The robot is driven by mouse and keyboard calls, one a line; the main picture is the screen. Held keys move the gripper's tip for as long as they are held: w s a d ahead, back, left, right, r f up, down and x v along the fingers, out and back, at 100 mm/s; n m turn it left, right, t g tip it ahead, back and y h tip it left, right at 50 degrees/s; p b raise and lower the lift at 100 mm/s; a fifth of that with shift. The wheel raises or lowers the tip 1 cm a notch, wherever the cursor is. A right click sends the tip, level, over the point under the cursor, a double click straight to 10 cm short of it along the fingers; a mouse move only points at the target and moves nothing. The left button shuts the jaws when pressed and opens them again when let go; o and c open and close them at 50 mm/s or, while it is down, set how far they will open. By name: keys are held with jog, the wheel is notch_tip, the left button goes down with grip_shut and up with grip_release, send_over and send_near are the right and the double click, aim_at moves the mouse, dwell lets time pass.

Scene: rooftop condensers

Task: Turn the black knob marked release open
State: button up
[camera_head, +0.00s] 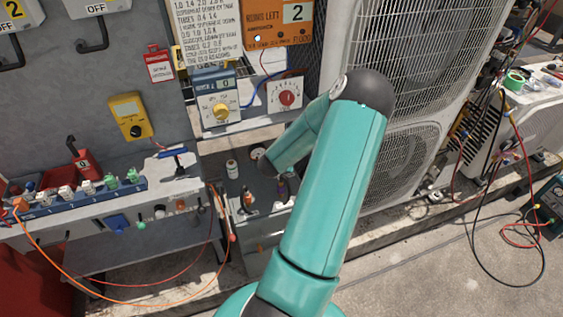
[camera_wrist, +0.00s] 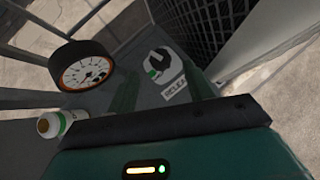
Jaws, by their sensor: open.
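In the wrist view a label reading "RELEA…" (camera_wrist: 175,91) is partly cut off by my right finger. Just beyond it is a dark rounded knob (camera_wrist: 160,60) with a pale surround and a green patch beside it. In the head view my arm reaches down to a grey low panel, and the gripper and knob cannot be made out there.
A round black-rimmed gauge (camera_wrist: 85,67) stands left of the fingers, with a white, green-banded bottle-like item (camera_wrist: 54,124) below it. A dark grille (camera_wrist: 190,30) rises close on the right. Condenser units (camera_head: 420,70) and loose cables (camera_head: 500,225) lie right in the head view.

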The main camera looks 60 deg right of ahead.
jog(key=x, duration=0.5)
jog(key=shift+w+d+f, duration=0.1)
jog(key=c, duration=1)
